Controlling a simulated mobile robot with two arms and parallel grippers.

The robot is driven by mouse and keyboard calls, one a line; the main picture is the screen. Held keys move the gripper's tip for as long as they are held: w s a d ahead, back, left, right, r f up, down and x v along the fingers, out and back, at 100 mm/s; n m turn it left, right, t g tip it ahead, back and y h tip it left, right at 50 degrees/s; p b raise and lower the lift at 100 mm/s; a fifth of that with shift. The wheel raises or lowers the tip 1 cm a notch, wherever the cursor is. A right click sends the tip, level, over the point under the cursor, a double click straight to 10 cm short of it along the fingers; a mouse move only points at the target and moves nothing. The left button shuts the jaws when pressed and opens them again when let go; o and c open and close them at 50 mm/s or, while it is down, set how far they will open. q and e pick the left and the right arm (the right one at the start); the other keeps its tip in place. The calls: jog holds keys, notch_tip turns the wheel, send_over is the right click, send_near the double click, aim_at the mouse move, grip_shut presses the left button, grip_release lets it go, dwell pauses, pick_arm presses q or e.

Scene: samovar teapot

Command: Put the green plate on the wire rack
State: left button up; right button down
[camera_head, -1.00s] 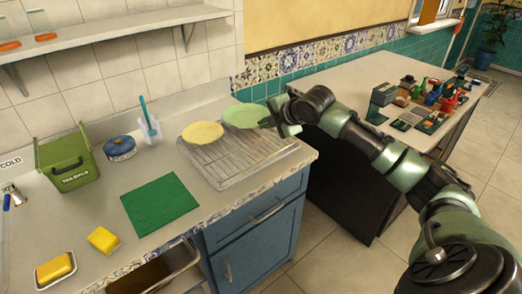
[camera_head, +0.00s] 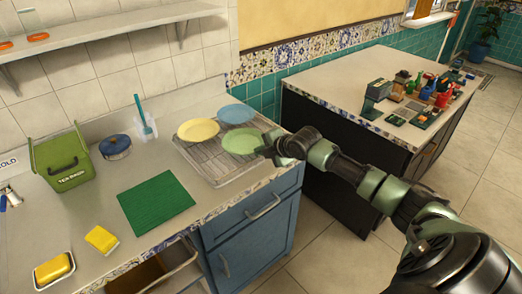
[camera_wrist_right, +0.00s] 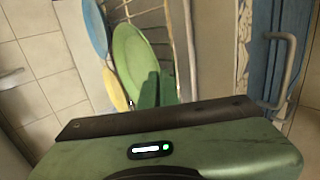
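The green plate (camera_head: 242,141) is level over the front right part of the wire rack (camera_head: 222,170). I cannot tell whether it rests on the wires or is slightly above them. My right gripper (camera_head: 266,148) is at the plate's right rim and appears shut on it, though the fingertips are mostly hidden. My left gripper is not in view.
A yellow plate (camera_head: 198,130) and a blue plate (camera_head: 236,113) are beside the green one, at the rack's left and back. A blue pot (camera_head: 115,146), green bin (camera_head: 63,160) and green mat (camera_head: 156,201) are to the left. A second counter stands right.

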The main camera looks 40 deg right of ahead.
jog(key=c, duration=2)
grip_release()
jog(key=shift+f, duration=0.1)
jog(key=shift+o, duration=0.2)
jog(key=shift+r, duration=0.2)
jog(key=b+v, duration=0.1)
jog(key=v, duration=1.1)
